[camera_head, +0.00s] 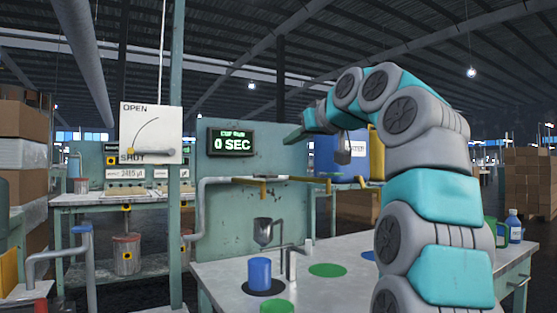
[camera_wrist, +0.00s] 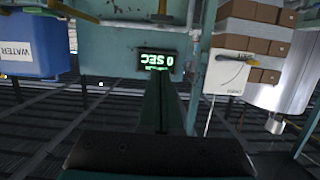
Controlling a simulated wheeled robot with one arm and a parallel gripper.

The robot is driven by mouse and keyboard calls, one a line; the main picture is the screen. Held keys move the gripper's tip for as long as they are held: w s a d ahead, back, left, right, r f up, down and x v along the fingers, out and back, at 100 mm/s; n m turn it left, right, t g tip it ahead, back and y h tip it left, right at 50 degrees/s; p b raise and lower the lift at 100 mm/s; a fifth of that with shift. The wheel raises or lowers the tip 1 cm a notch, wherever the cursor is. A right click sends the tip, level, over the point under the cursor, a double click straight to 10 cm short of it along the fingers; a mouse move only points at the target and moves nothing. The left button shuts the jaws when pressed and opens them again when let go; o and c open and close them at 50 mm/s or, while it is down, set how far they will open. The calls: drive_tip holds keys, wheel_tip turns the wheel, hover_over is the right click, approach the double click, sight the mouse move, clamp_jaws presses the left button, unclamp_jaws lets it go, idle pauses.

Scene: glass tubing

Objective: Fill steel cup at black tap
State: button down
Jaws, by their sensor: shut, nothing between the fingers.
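My gripper (camera_head: 295,136) is raised in front of the teal wall panel, left of my arm. In the wrist view its dark fingers (camera_wrist: 162,90) are together and empty, below the display. I cannot make out a steel cup for certain. A blue cup (camera_head: 260,272) stands upright on a black disc (camera_head: 262,291) on the table, beside a small grey spout (camera_head: 290,262). A grey metal funnel (camera_head: 263,231) is above and behind that cup. I cannot tell which fitting is the black tap.
The table (camera_head: 225,275) also has a green disc (camera_head: 328,270), a blue disc (camera_head: 369,255) and a green cup (camera_head: 277,306) at the front. A display (camera_head: 231,143) reads 0 SEC. The table's centre has free room.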

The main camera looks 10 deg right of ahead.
drive_tip(key=p, duration=0.2)
hover_over(264, 176)
drive_tip(key=s+d, duration=0.1)
drive_tip(key=d, duration=0.1)
wheel_tip(264, 176, down, 2)
wheel_tip(264, 176, down, 4)
drive_tip(key=b, duration=0.3)
drive_tip(key=shift+w+f+b, duration=0.15)
drive_tip(key=shift+f+b, duration=0.1)
drive_tip(key=shift+b, duration=0.05)
